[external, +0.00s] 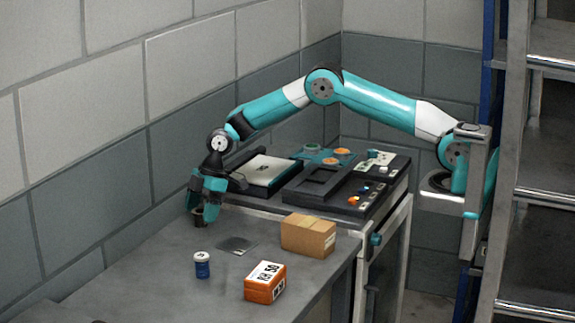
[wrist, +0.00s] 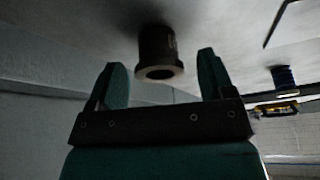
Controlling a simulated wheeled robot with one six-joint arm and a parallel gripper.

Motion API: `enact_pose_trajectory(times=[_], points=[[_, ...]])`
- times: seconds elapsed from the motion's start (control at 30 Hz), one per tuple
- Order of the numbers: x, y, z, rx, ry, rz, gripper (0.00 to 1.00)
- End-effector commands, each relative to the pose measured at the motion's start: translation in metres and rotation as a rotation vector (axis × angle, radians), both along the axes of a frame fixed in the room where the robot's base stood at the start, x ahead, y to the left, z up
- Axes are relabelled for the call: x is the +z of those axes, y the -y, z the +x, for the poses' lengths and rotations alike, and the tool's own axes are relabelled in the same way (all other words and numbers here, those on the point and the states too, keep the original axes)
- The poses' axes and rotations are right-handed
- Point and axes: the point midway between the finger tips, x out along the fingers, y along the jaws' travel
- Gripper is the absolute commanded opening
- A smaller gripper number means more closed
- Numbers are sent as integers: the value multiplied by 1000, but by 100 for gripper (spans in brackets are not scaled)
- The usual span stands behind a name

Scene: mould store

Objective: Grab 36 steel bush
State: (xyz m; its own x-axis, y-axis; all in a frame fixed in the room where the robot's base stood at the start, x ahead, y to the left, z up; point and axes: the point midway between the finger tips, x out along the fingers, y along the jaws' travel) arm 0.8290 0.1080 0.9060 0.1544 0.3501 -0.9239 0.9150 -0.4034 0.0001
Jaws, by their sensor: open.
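A dark steel bush (external: 199,219) with a flange and a round bore stands on the grey bench near the wall. In the wrist view the bush (wrist: 158,55) lies just beyond the fingertips, centred between the two fingers. Its number cannot be read. My gripper (external: 208,203) is open and points down at the bush from above. In the wrist view my gripper (wrist: 165,75) shows both teal fingers spread, with nothing held. The fingers partly hide the bush in the external view, so I cannot tell whether they touch it.
A blue tin (external: 202,265), an orange box (external: 265,281) and a cardboard box (external: 308,236) stand on the bench (external: 150,270). A flat dark plate (external: 237,245) lies between them. Black trays and equipment (external: 315,185) fill the back right. A wall is close at left.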

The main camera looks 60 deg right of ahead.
Motion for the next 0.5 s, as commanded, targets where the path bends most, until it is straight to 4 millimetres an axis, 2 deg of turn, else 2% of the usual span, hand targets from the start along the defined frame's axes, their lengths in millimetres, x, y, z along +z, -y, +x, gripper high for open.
enact_pose_trajectory(times=[0.3, 0.5], points=[[-7, -2, 1, 0, 0, 0, 75], [-7, -2, 1, 0, 0, 0, 29]])
